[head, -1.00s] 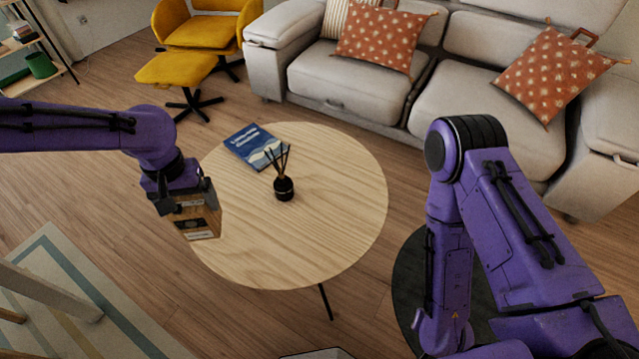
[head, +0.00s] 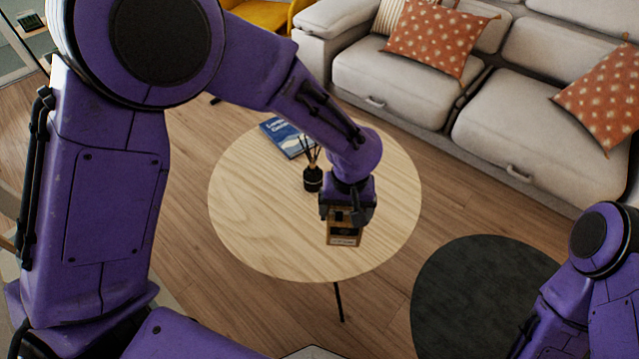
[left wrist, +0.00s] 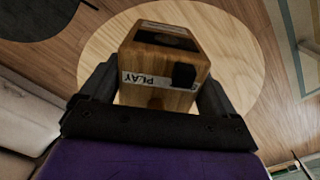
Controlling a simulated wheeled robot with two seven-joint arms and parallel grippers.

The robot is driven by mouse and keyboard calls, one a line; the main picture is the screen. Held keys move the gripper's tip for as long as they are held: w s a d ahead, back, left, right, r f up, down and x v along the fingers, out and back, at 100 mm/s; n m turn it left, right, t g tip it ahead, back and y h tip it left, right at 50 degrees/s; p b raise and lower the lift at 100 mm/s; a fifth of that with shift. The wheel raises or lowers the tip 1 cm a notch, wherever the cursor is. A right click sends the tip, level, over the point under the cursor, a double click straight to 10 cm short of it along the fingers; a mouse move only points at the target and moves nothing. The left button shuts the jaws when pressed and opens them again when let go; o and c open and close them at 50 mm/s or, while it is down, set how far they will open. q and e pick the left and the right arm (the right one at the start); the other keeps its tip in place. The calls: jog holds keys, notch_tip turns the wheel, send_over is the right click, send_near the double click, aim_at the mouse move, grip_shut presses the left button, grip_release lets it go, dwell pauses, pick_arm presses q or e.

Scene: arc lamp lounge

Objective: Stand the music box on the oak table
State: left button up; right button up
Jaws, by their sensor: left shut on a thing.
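The music box (head: 343,236) is a small wooden box with a dark panel and a pale label. My left gripper (head: 346,212) is shut on it and holds it over the right front part of the round oak table (head: 258,232). In the left wrist view the box (left wrist: 178,50) sits between both fingers (left wrist: 158,100), with a label reading "PLAY" and a black knob. Pale table top (left wrist: 110,38) shows behind it. I cannot tell whether its base touches the table. My right gripper is out of view; only part of that arm shows at the lower right.
A black reed diffuser (head: 313,179) stands on the table just behind my left gripper. A blue book (head: 284,137) lies farther back, partly behind my arm. The left part of the table top is bare. A grey sofa (head: 400,85) stands behind, and a dark round rug (head: 470,295) lies at right.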

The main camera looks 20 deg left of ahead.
aim_at(357, 242)
pick_arm(q)
jog(key=shift+n, duration=0.9)
jog(key=s+d+f, duration=0.1)
jog(key=f, duration=0.1)
jog(key=s+d+f, duration=0.1)
jog(key=f, duration=0.1)
jog(key=s+d+f+b, duration=0.1)
jog(key=d+f, duration=0.1)
jog(key=w+a+f, duration=0.1)
jog(key=w+a, duration=0.1)
jog(key=w+a+f, duration=0.1)
jog(key=w+a, duration=0.1)
jog(key=w+a+f+b, duration=0.1)
jog(key=w+a+f, duration=0.1)
jog(key=shift+w, duration=0.1)
pick_arm(e)
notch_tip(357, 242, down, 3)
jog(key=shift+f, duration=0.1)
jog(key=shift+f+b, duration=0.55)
jog(key=shift+b, duration=0.1)
pick_arm(q)
jog(key=w+a+f, duration=0.3)
jog(key=f, duration=0.5)
jog(key=shift+w+a+f, duration=0.25)
jog(key=shift+a+f, duration=0.05)
jog(key=shift+f, duration=0.05)
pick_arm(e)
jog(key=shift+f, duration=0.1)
